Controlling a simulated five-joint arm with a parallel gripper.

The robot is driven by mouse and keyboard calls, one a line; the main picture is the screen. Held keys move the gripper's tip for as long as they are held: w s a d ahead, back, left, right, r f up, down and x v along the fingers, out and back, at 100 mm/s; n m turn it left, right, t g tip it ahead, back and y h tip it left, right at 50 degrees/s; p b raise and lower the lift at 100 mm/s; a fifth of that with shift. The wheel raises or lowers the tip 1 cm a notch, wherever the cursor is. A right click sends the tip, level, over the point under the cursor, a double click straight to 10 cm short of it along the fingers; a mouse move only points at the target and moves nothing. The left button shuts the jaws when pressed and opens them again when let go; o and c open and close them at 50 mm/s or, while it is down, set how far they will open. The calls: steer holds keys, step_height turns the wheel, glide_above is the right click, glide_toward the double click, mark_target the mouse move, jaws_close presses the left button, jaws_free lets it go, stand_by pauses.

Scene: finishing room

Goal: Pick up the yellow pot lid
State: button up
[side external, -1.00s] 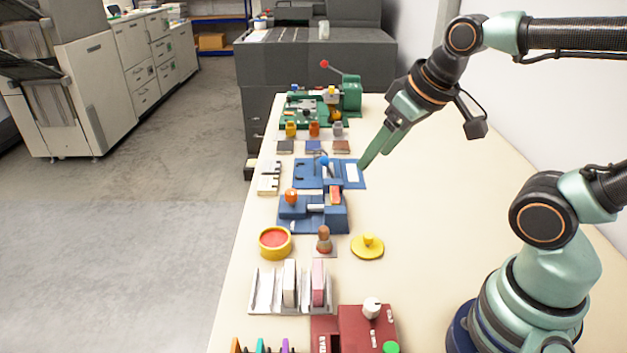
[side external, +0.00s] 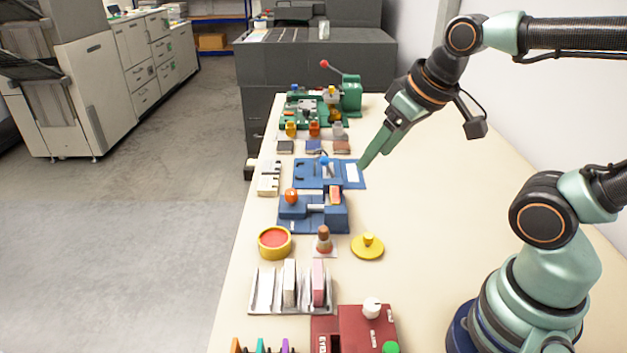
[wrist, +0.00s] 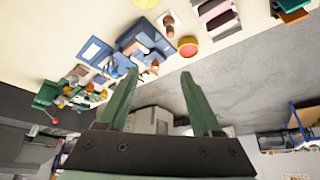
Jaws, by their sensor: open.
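The yellow pot lid (side external: 367,246) is a round disc with a small knob on top. It lies flat on the cream table, right of a wooden-handled stamp. In the wrist view the lid (wrist: 146,4) is partly cut off at the top edge. My gripper (side external: 363,167) is open and empty in the air above the far half of the table, well away from the lid. Its two green fingers (wrist: 160,75) stand apart in the wrist view with nothing between them.
A yellow pot with a red inside (side external: 275,242) and the stamp (side external: 323,240) stand left of the lid. A blue fixture (side external: 312,218) lies beyond, a metal rack (side external: 265,292) and a dark red box (side external: 350,325) nearer. The table right of the lid is clear (side external: 440,230).

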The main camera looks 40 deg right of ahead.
stand_by(0.4)
steer(key=o, duration=0.5)
steer(key=shift+o, duration=0.2)
steer(key=n+g, duration=0.6)
steer(key=n, duration=1.2)
glide_above(369, 235)
step_height(369, 235, down, 12)
steer(key=f, duration=0.1)
steer(key=shift+f, duration=5.7)
